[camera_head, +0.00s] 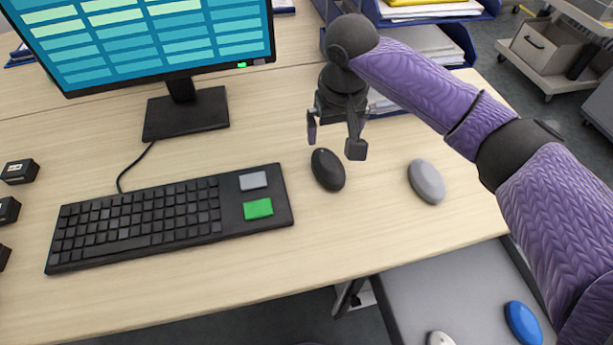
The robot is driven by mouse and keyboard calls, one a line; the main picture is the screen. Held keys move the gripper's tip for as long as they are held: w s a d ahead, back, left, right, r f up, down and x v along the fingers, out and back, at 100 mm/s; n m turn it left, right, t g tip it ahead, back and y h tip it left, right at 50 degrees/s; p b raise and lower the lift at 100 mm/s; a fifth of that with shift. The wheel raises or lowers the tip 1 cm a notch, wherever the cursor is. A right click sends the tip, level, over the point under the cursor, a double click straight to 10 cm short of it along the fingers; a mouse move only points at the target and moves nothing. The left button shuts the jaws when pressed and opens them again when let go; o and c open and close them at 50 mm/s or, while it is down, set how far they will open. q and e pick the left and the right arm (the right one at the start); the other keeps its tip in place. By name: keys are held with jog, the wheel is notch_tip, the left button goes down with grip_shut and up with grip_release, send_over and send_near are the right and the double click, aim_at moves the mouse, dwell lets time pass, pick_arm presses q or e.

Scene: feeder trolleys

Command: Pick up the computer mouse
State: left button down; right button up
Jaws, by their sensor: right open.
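A black computer mouse (328,170) lies on the wooden desk, just right of the keyboard. A grey mouse-shaped object (426,181) lies further right on the desk. My right gripper (334,146) is open, with its fingers pointing down above and just behind the black mouse. Its fingers are apart and nothing shows between them. My left gripper is not in view.
A black keyboard (150,219) with a green key and a monitor (183,117) stand at the left. Blue trays (462,42) with papers are at the back. Small black boxes line the left edge. A grey surface (440,290) below the desk holds a blue oval object (523,323).

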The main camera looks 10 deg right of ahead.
aim_at(329, 162)
jog(key=f+b, duration=0.2)
jog(key=f, duration=0.1)
jog(key=f+b, duration=0.2)
jog(key=f, duration=0.2)
jog(key=w+f+b, duration=0.1)
jog(key=f+b, duration=0.1)
jog(key=f, duration=0.1)
jog(key=shift+a+f+b, duration=0.15)
jog(key=shift+f+b, duration=0.05)
jog(key=shift+b, duration=0.2)
jog(key=shift+r, duration=0.2)
jog(key=shift+c, duration=0.4)
jog(key=c, duration=0.9)
